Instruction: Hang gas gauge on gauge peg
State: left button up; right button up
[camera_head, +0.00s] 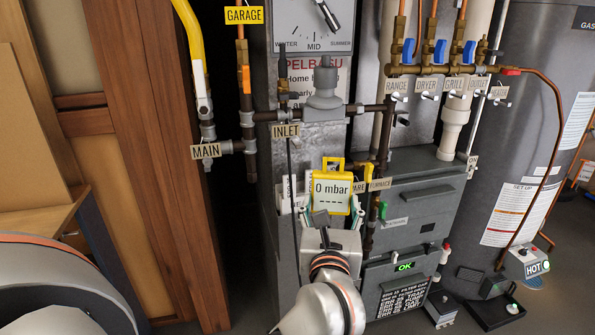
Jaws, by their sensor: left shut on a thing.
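The gas gauge (346,188) is a yellow-framed meter with a pale display reading "0 mbar" and a yellow loop handle on top. It is upright in front of the furnace's grey side. My left gripper (321,219) comes up from below and is shut on the gauge's lower part. Its fingers are dark and mostly hide the bottom edge of the gauge. I cannot pick out the gauge peg for certain; the gauge hides part of the panel behind it. My right gripper does not show.
Behind is the furnace (415,210) with an "OK" display. Above the gauge runs a pipe with an "INLET" tag (286,131). Valves with blue handles (438,50) are at the upper right. A grey water heater (535,120) stands right, wooden framing (160,150) left.

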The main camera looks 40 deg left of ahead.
pick_arm(q)
jog(key=shift+n+g+y, duration=0.4)
jog(key=shift+n+y, duration=0.1)
jog(key=shift+y, duration=0.3)
jog(key=a+p, duration=0.1)
jog(key=a, duration=0.1)
jog(key=a+r+p, duration=0.1)
jog(key=a+p, duration=0.1)
jog(key=shift+s+a+r, duration=0.1)
jog(key=shift+a+r, duration=0.1)
jog(key=shift+a, duration=0.1)
jog(key=w+a+f+b, duration=0.1)
jog(key=w+a+f, duration=0.1)
jog(key=w+a, duration=0.4)
jog(key=shift+w+a+b, duration=0.15)
jog(key=shift+a+b, duration=0.25)
jog(key=shift+a, duration=0.8)
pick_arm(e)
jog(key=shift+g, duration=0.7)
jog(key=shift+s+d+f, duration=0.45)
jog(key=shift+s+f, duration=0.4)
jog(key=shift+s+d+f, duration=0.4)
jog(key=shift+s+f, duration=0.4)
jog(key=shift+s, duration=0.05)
pick_arm(q)
jog(key=shift+f, duration=0.1)
jog(key=o, duration=1.1)
jog(key=shift+d+f, duration=0.1)
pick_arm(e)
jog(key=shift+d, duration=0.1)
